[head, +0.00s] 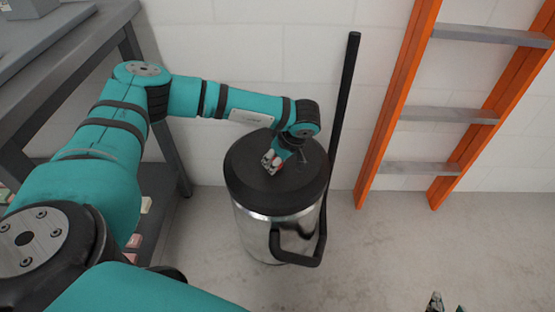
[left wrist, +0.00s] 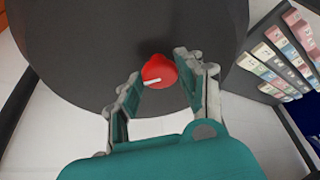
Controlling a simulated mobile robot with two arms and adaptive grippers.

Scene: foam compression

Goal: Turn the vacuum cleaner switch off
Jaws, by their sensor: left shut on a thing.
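The vacuum cleaner (head: 276,205) is a metal drum with a black lid, standing on the floor. Its switch is a red round knob (left wrist: 157,71) with a white mark, on the black lid (left wrist: 90,45) in the left wrist view. My left gripper (head: 271,160) reaches down onto the lid in the head view. In the left wrist view the left gripper (left wrist: 160,85) has one finger on each side of the knob and is shut on it. Only the fingertips of my right gripper (head: 446,304) show at the bottom edge of the head view, away from the vacuum.
A black handle (head: 345,95) rises behind the vacuum to the right. An orange ladder (head: 397,95) leans on the white wall. A grey shelf (head: 70,65) stands at the left. Floor at the lower right is clear.

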